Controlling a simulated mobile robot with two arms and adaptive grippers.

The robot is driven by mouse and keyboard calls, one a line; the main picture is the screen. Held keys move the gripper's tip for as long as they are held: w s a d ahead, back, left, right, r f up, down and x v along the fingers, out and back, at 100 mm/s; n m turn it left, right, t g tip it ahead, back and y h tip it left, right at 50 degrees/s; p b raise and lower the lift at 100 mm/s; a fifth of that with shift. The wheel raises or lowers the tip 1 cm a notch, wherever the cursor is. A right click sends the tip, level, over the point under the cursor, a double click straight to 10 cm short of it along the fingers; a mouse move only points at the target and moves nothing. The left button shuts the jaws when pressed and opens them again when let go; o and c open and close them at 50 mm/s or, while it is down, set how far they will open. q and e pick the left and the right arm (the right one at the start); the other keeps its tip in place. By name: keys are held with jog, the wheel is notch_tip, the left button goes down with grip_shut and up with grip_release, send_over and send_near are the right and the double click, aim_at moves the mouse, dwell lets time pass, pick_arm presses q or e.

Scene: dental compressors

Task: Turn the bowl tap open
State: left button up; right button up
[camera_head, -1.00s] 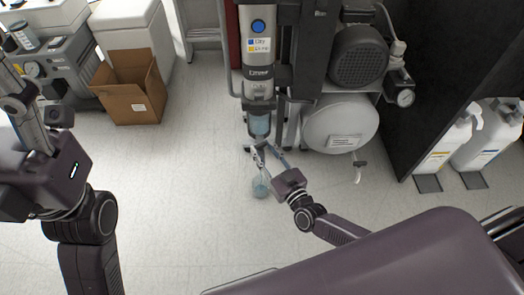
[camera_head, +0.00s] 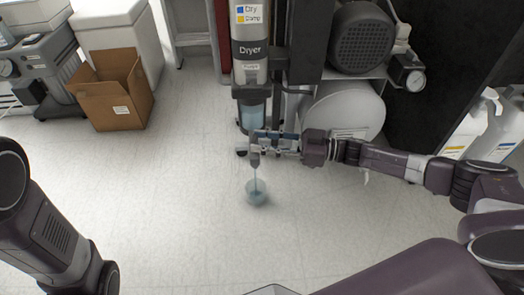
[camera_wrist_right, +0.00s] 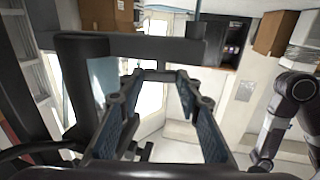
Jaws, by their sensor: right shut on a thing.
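The dryer column (camera_head: 250,48) stands upright at the top middle in the head view, with a clear bluish bowl (camera_head: 252,117) at its lower end. The bowl tap (camera_head: 254,160) is a small grey fitting under the bowl, partly hidden by my gripper. My right gripper (camera_head: 264,142) reaches in from the right, level with the tap, and is shut on it. In the right wrist view its two blue-padded fingers (camera_wrist_right: 158,78) point ahead; the contact is hard to make out. A thin line runs from the tap to a small clear jar (camera_head: 257,192) below. My left gripper is out of view.
A white tank (camera_head: 340,112) and dark motor (camera_head: 361,38) stand right of the column, with a gauge (camera_head: 414,79) beyond. An open cardboard box (camera_head: 112,92) is at the left. White jugs (camera_head: 492,128) stand at far right. The floor left of the jar is clear.

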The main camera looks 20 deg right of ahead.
jog(key=shift+w+d+n+g+y+b, duration=0.15)
jog(key=shift+n+g+y+b, duration=0.2)
jog(key=shift+n+g+b, duration=0.4)
jog(key=shift+w+a+n+g+y+b, duration=0.15)
jog(key=shift+n+g+y+b, duration=0.25)
jog(key=shift+g+b, duration=0.5)
jog(key=shift+d+g, duration=0.1)
jog(key=shift+g, duration=0.15)
jog(key=shift+n, duration=0.25)
jog(key=shift+r, duration=0.1)
jog(key=o, duration=1.1)
jog(key=shift+o, duration=0.3)
